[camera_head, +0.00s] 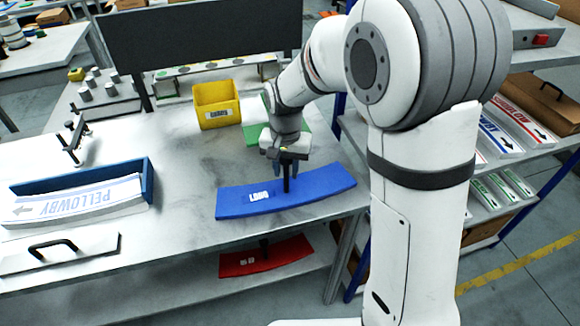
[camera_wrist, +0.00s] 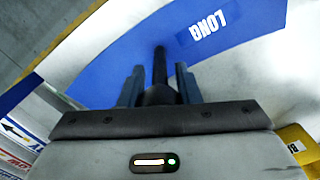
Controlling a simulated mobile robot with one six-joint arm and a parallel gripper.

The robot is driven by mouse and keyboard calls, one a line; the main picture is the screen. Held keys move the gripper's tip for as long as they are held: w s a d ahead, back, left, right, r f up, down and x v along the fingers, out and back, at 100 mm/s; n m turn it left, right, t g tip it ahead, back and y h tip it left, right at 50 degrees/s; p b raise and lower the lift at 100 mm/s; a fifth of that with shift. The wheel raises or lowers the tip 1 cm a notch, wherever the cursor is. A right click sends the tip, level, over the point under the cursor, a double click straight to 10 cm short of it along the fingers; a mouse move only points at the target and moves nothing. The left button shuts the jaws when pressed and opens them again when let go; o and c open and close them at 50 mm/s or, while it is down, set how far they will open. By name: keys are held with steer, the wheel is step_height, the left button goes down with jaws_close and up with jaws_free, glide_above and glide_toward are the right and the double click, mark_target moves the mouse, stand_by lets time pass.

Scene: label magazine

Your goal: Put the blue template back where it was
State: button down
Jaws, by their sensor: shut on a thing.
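The blue template (camera_head: 318,186) is a curved plate marked LONG, with a dark upright post near its middle. In the head view it lies over the right front part of the grey table, seemingly flat on it or just above; I cannot tell which. My gripper (camera_head: 287,168) is above it, pointing down, shut on the template's post. In the wrist view the blue template (camera_wrist: 110,62) spreads beyond my gripper (camera_wrist: 160,85), with the post between the two fingers. The post's top is partly hidden by the fingers.
A yellow bin (camera_head: 217,106) and a partly hidden green piece (camera_head: 252,133) are behind my gripper. A red template (camera_head: 266,257) lies on the lower shelf. A blue-edged tray (camera_head: 149,180) with PELLOWBY labels (camera_head: 82,199) is at left. Shelves with label stacks (camera_head: 497,137) stand at right.

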steer(key=shift+f, duration=0.2)
steer(key=c, duration=1.1)
jaws_free()
steer(key=shift+o, duration=0.2)
